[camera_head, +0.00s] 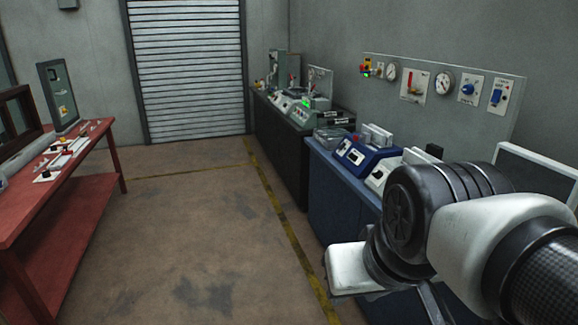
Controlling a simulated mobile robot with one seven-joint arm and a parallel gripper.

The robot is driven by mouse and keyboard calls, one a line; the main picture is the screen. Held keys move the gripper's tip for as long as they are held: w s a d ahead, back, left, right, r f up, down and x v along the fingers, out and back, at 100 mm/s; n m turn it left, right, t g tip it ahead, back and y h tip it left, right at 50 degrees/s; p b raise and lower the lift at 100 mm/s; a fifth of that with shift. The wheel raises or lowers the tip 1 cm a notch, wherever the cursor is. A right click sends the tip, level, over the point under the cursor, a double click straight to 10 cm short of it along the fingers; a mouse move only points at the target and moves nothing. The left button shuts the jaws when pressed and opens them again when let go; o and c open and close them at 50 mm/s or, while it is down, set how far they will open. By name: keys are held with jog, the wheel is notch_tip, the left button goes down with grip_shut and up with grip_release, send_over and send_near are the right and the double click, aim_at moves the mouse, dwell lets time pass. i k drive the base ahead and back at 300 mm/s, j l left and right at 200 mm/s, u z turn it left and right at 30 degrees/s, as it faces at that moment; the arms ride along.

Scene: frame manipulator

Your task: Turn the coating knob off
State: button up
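No knob carries a label that I can read as coating, so I cannot tell which one it is. A round blue knob (467,89) sits on a white plate on the grey wall panel (445,116) at the right. A blue machine (362,155) and a white machine (381,178) with small controls stand on the blue bench (340,200) below the panel. My arm fills the lower right, in front of part of the bench. No fingertips show clearly, so I cannot tell whether my gripper is open or holds anything.
The panel also carries a red lever (412,86), round gauges (444,83) and a blue switch (496,97). A dark bench (275,145) with equipment stands farther back. A red table (75,190) stands at the left. The floor (190,220) between is clear, up to a closed shutter (188,65).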

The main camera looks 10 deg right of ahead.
aim_at(378, 175)
jog(key=i+j, duration=0.35)
jog(key=j, duration=0.15)
jog(key=i+j+u, duration=0.1)
jog(key=i+j, duration=0.2)
jog(key=j, duration=0.2)
jog(key=i+j, duration=0.1)
jog(key=i, duration=0.4)
jog(key=i+j+z, duration=0.1)
jog(key=i, duration=0.4)
jog(key=i+j+z, duration=0.1)
jog(key=i, duration=0.35)
jog(key=i+z, duration=0.2)
jog(key=z, duration=0.2)
jog(key=i+z, duration=0.2)
jog(key=z, duration=0.15)
jog(key=i+z, duration=0.2)
jog(key=z, duration=0.2)
jog(key=i+j+z, duration=0.1)
jog(key=z, duration=0.3)
jog(key=i+z, duration=0.4)
jog(key=i, duration=0.35)
